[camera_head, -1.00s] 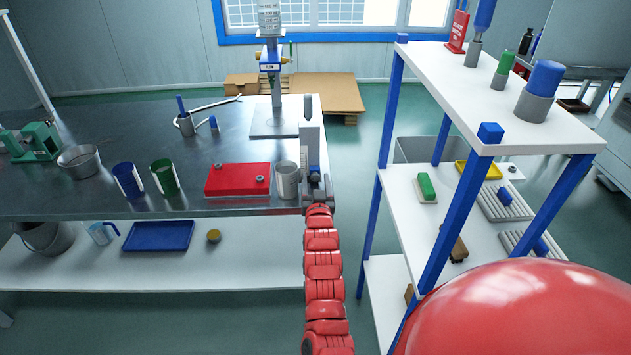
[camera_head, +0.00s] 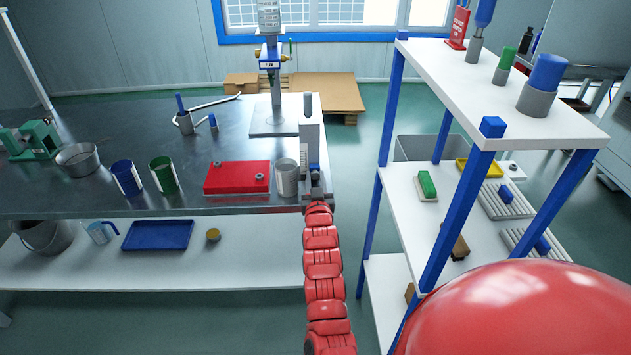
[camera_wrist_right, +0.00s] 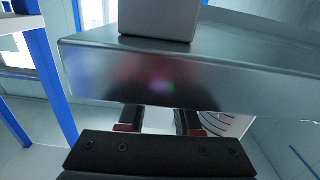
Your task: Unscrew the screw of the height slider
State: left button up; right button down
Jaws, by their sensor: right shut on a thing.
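The height slider appears to be the pale grey upright block (camera_head: 312,138) at the table's right front corner. A dark rounded piece stands at its top, and a small blue part shows low on it. My right gripper (camera_head: 316,185) is at its lower front, at the end of the red arm. In the right wrist view, its two dark fingers with red pads (camera_wrist_right: 158,124) reach under a dark shiny slab, with a pale block above. The fingertips and the screw between them are hidden by the slab. My left gripper is not in view.
On the metal table (camera_head: 70,190), a grey cup (camera_head: 287,180) and a red panel (camera_head: 236,178) stand close left of the gripper. A stand (camera_head: 275,90) with a blue head is behind. A white shelf unit (camera_head: 490,105) with blue posts is to the right, across a floor gap.

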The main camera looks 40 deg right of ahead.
jog(key=c, duration=0.6)
grip_release()
jog(key=v, duration=1.7)
jog(key=shift+a, duration=0.2)
jog(key=shift+s, duration=0.1)
